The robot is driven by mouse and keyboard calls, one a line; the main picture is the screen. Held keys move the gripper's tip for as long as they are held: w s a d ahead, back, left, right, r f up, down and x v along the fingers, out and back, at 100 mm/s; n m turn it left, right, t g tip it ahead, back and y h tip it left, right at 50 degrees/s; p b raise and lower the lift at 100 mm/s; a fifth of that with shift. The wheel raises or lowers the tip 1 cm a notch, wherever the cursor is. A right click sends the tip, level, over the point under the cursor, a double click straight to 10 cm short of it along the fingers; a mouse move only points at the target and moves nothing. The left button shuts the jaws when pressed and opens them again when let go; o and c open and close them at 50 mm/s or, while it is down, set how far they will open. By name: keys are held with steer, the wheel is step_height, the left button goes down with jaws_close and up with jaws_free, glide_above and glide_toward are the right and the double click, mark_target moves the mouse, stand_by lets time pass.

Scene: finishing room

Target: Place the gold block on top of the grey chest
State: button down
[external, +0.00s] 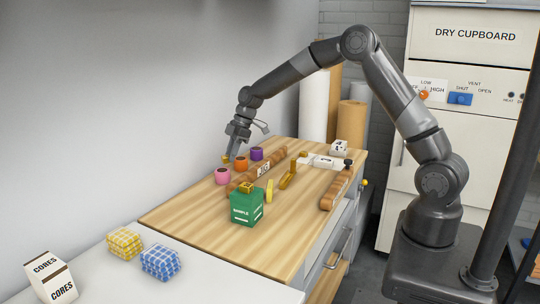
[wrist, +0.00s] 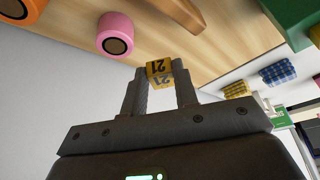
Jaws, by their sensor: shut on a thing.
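My gripper (external: 231,156) is shut on a gold block (wrist: 160,72) marked 21 in the wrist view. The block is pinched between the two fingertips, above the far left edge of the wooden top. The block also shows small at the fingertips in the external view (external: 226,160). A grey drawer unit with a metal handle (external: 342,243), under the wooden top (external: 200,215), is the only chest-like grey thing I see. I cannot tell if it is the grey chest.
Pink (external: 222,176), orange (external: 241,164) and purple (external: 257,153) rolls stand near the gripper. A green box (external: 247,208) with a gold piece on it stands mid-top. Yellow (external: 124,243) and blue (external: 160,262) checked bundles lie on the white surface. The wooden top's front left is clear.

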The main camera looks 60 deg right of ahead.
steer(key=s+a+n+g, duration=0.1)
steer(key=s+a+n, duration=0.15)
steer(key=a, duration=0.65)
steer(key=s+a+n, duration=0.1)
steer(key=s+a, duration=0.2)
steer(key=a, duration=0.7)
steer(key=n+g, duration=0.2)
steer(key=n, duration=0.2)
glide_above(178, 293)
steer(key=d, duration=0.2)
steer(key=shift+y, duration=0.4)
steer(key=f, duration=0.6)
steer(key=shift+a+f, duration=0.2)
steer(key=shift+f, duration=0.2)
steer(key=shift+a+f, duration=0.1)
steer(key=shift+f, duration=2)
steer(key=shift+f, duration=0.1)
steer(key=c, duration=1.1)
jaws_free()
